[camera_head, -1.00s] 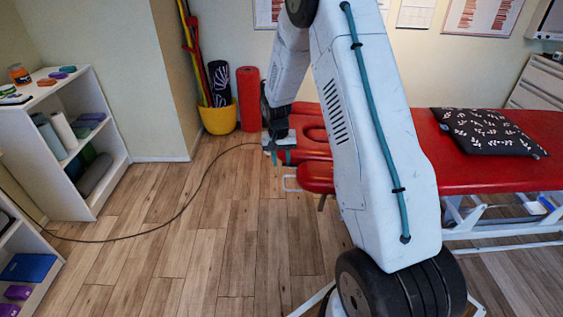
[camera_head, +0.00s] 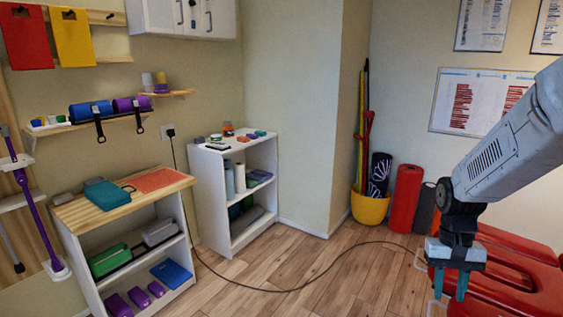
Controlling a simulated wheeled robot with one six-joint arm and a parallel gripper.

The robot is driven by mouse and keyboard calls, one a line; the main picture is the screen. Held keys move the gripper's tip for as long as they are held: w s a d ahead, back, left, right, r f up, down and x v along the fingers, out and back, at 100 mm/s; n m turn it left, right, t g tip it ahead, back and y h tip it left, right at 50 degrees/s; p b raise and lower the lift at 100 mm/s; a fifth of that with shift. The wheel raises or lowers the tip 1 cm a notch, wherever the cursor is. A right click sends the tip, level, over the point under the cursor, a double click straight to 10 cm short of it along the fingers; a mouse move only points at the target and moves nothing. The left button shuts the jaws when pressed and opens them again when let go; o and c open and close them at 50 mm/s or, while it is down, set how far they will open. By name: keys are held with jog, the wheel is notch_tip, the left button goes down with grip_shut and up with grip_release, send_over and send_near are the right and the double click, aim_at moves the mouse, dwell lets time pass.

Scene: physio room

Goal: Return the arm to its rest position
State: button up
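My arm (camera_head: 510,140) reaches in from the right edge, pale grey with dark joints. My gripper (camera_head: 450,289) hangs from its end at the lower right, pointing down. Its two teal fingers are apart with nothing visible between them, so it is open and empty. In the picture it lies in front of the end of the red treatment table (camera_head: 520,262). I cannot tell its height above the table, and no contact shows.
A low shelf (camera_head: 160,183) with a wooden top stands at left, a white shelf (camera_head: 272,150) behind it. A yellow bucket (camera_head: 370,208) and a red roll (camera_head: 405,198) stand by the wall. A cable (camera_head: 300,287) crosses the otherwise clear floor.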

jog(key=s+a+r+n+t, duration=0.1)
jog(key=s+a+r+t, duration=0.1)
jog(key=s+a+r, duration=0.3)
jog(key=s+a+r+n+t, duration=0.2)
jog(key=s+a+r, duration=0.3)
jog(key=s+r, duration=0.5)
jog(key=s, duration=0.4)
jog(key=shift+s+n, duration=0.3)
jog(key=shift+o, duration=0.6)
dwell(0.5)
